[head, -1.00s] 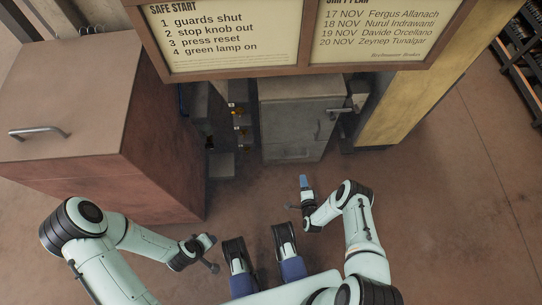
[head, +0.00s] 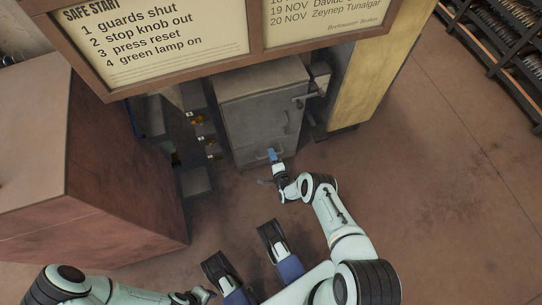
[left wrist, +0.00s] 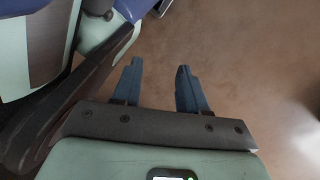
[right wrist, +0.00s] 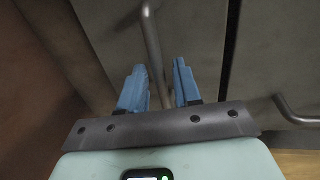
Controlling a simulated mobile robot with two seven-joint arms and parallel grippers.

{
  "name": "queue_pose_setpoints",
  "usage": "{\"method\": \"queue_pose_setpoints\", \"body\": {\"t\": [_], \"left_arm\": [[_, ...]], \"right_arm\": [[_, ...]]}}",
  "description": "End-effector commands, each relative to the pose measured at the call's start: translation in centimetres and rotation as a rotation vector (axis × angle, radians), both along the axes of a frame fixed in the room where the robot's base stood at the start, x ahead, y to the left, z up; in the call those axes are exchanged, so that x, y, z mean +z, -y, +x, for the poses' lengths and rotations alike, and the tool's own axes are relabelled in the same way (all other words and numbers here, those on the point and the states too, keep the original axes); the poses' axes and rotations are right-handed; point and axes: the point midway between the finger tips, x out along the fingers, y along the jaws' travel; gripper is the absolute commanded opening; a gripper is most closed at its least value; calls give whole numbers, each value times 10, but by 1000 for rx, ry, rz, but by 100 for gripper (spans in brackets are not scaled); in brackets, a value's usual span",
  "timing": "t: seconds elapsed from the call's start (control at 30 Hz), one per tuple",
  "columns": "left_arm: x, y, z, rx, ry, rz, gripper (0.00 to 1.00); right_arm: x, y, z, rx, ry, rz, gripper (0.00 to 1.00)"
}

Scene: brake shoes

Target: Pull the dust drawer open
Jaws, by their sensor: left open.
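The dust drawer (head: 250,158) is the low front panel of the grey cabinet, and it looks flush. Its bar handle (right wrist: 151,35) runs between the fingers of my right gripper (right wrist: 160,75) in the right wrist view. A narrow gap seems to show beside the bar, so I cannot tell whether the fingers press on it. In the head view my right gripper (head: 272,155) is at the drawer front and partly hides the handle. My left gripper (left wrist: 158,75) is open and empty above the floor, far from the drawer.
A large brown box-shaped housing (head: 110,190) stands left, a yellow post (head: 365,85) right. Open floor (head: 440,200) lies at right.

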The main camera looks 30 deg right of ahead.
Motion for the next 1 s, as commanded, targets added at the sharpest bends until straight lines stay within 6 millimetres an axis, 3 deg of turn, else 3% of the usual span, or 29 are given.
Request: {"method": "queue_pose_setpoints", "body": {"t": [0.43,0.53,0.83,1.0], "left_arm": [[-4,-1,-11,4,-36,-2,43],[-4,-1,-11,4,-36,-2,43],[-2,-1,-8,2,-25,-1,43],[7,1,9,-5,31,2,43]], "right_arm": [[-1,2,10,1,0,0,33],[-1,2,10,1,0,0,0],[-1,2,6,0,0,0,0],[0,0,-14,-1,-1,0,0]]}}
